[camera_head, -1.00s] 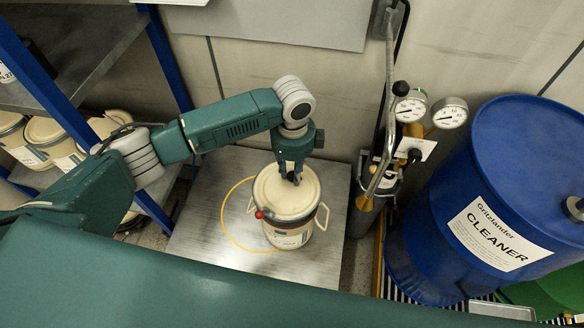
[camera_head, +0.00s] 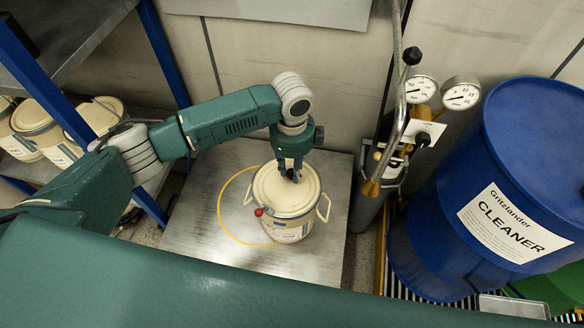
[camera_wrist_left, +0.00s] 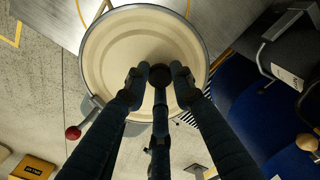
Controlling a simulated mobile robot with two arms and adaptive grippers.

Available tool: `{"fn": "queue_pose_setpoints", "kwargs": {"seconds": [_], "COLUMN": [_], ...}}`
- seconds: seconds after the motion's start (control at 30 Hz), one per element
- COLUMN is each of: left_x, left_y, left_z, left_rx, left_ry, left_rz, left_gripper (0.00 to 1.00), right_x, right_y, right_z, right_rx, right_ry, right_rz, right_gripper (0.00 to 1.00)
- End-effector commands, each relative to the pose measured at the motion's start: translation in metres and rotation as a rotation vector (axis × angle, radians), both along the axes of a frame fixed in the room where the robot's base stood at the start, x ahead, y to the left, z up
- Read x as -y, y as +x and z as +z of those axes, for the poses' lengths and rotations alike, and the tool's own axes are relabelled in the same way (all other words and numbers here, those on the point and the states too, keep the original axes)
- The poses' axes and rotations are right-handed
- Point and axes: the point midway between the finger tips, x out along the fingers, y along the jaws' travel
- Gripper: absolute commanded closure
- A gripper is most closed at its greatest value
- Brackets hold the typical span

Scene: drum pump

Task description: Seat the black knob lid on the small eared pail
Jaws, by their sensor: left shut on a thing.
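The cream pail (camera_head: 290,229) with two wire ears stands upright on a metal plate. Its cream round lid (camera_head: 268,188) lies over its mouth and looks level; I cannot tell whether a thin gap remains at the rim. My left gripper (camera_head: 291,176) points down from above and is shut on the lid's black knob, which shows in the left wrist view (camera_wrist_left: 160,75) between the fingers. A lever with a red ball (camera_head: 259,212) sticks out at the pail's rim, also seen in the left wrist view (camera_wrist_left: 73,132). My right gripper is not in view.
The metal plate (camera_head: 190,228) bears a yellow ring partly around the pail, with bare room on its left. A pipe with gauges (camera_head: 421,90) and a blue cleaner drum (camera_head: 540,140) stand at the right. A shelf with pails (camera_head: 35,120) is at the left.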

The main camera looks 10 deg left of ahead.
Motion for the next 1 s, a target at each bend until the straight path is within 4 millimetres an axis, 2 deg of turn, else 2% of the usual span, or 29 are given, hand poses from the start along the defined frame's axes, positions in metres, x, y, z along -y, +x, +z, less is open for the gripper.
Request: {"fn": "queue_pose_setpoints", "kwargs": {"seconds": [0.6,1.0], "left_x": [0.0,0.0], "left_y": [0.0,0.0], "left_z": [0.001,0.0], "left_rx": [-0.001,0.0], "left_ry": [0.0,0.0], "left_rz": [0.001,0.0], "left_gripper": [1.0,1.0], "right_x": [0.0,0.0], "right_y": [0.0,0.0], "right_z": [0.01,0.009], "right_rx": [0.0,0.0], "right_ry": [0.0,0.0], "right_rz": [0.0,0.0], "right_gripper": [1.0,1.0]}}
